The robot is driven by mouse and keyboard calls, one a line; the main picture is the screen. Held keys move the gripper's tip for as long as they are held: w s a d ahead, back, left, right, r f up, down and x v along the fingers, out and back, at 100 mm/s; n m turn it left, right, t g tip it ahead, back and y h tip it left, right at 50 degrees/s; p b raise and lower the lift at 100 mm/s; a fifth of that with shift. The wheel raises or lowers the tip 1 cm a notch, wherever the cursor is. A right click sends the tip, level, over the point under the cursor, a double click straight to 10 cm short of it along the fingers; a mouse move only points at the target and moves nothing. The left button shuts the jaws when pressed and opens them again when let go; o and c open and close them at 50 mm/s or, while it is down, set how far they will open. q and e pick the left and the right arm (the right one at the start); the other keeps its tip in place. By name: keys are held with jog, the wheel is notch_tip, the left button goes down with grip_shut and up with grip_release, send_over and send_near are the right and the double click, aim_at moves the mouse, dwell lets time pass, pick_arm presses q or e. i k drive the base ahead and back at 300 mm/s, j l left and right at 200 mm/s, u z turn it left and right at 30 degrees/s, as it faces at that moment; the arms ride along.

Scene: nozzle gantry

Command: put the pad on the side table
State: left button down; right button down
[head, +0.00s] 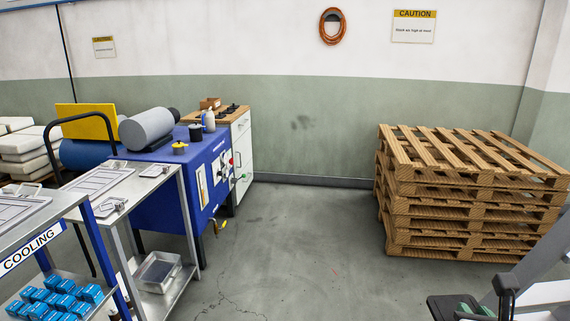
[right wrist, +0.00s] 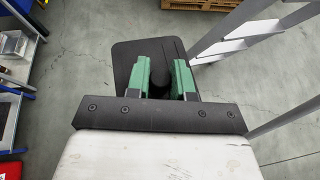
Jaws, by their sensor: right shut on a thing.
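The pad (right wrist: 123,68) is a flat, dark plate with rounded corners and an upright knob (right wrist: 161,82). In the right wrist view my right gripper (right wrist: 161,76) has its green fingers shut on that knob. In the head view the dark pad (head: 437,307) shows at the bottom right, with my right gripper (head: 474,309) partly cut off by the frame edge. A grey metal table (head: 130,190) with trays on top stands at the left, away from the pad; I cannot tell whether it is the side table. My left gripper is not in view.
A cart labelled COOLING (head: 32,250) with blue blocks (head: 60,298) stands at the lower left. A blue machine bench (head: 178,185) and a white cabinet (head: 242,155) stand behind. Stacked wooden pallets (head: 470,195) are at the right. The floor (head: 300,250) between is clear.

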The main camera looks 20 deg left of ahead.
aim_at(134, 187)
jog(key=i+j+u, duration=0.4)
jog(key=i+u, duration=0.45)
jog(key=i+j+u, duration=0.1)
jog(key=i+u, duration=0.55)
jog(key=i, duration=0.2)
jog(key=i+l+u, duration=0.2)
jog(key=i, duration=0.25)
jog(key=i+l+u, duration=0.1)
jog(key=i+u, duration=0.15)
jog(key=i, duration=0.25)
jog(key=i+u, duration=0.65)
jog(key=k+l, duration=0.05)
jog(key=k, duration=0.05)
